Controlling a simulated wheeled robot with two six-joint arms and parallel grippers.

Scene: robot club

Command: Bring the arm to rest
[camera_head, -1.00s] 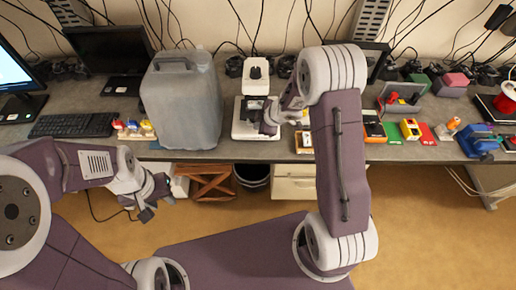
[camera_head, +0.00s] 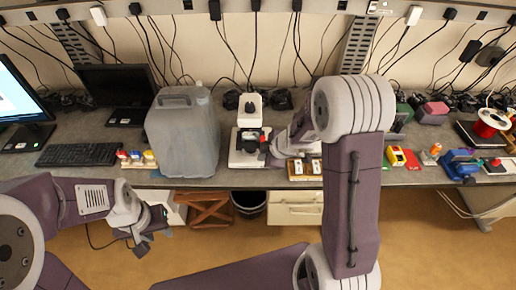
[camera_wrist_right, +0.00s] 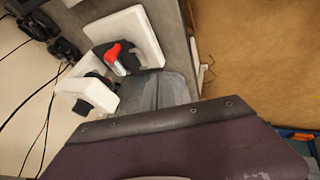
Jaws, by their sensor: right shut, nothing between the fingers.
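My right arm (camera_head: 352,190) rises in front of the bench, with its forearm bent back toward the white microscope (camera_head: 250,105). My right gripper (camera_head: 274,150) is beside the microscope's right side, shut and empty; the forearm partly hides it. In the right wrist view the shut grey gripper (camera_wrist_right: 160,90) lies just below the microscope (camera_wrist_right: 128,35), which has a red part on it. I cannot tell whether they touch. My left gripper (camera_head: 152,238) hangs in front of the bench edge, low at the left, with its fingers apart and nothing between them.
A grey jug (camera_head: 182,135) stands left of the microscope, with a keyboard (camera_head: 80,154) further left. A small wooden tray (camera_head: 297,170) lies near the bench's front edge. Coloured parts and a blue vise (camera_head: 460,165) stand at the right. The floor in front is clear.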

